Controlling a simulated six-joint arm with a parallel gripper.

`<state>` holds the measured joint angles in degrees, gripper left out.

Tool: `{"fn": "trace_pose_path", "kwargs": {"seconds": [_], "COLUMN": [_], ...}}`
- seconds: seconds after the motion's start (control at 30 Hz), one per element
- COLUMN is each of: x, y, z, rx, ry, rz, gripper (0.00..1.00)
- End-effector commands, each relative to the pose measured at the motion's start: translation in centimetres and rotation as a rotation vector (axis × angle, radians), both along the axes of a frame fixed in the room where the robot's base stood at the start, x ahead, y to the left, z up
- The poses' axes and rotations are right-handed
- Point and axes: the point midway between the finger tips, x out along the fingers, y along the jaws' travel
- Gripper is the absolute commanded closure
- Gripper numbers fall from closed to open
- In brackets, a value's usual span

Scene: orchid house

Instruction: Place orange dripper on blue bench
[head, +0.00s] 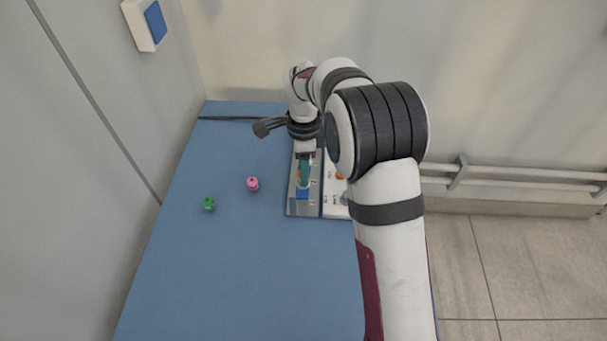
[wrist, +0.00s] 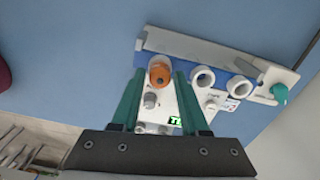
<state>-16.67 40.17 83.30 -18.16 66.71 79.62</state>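The orange dripper (wrist: 160,68) stands in a white ring of a holder (wrist: 181,45), seen in the wrist view. Two other rings beside it look empty. My gripper (wrist: 160,80) is open, with its green fingers on either side of the orange dripper in the picture. I cannot tell whether they touch it. In the head view my gripper (head: 304,174) is over the holder and hides most of the dripper. The blue bench (head: 240,265) lies under everything.
A pink dripper (head: 253,184) and a green dripper (head: 209,204) stand on the bench left of the holder. A white device (head: 335,207) adjoins the holder on the right, partly behind my arm. The bench's near left part is clear. A wall bounds the back.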

Motion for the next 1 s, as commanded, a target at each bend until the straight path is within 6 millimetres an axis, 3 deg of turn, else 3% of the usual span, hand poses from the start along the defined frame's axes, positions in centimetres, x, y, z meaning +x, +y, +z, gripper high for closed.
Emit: {"fn": "trace_pose_path", "kwargs": {"seconds": [0.03,0.23,0.63,0.87,1.0], "x": [0.0,0.0,0.0,0.1,-0.7], "y": [0.0,0.0,0.0,0.0,-3.0], "z": [0.0,0.0,0.5,4.2,6.0], "rx": [0.000,0.000,0.000,0.002,0.000], "ry": [0.000,0.000,-0.001,-0.004,-0.003], "rz": [0.000,0.000,0.000,0.000,-0.005], "gripper": [0.66,1.00,1.00,1.00,1.00]}}
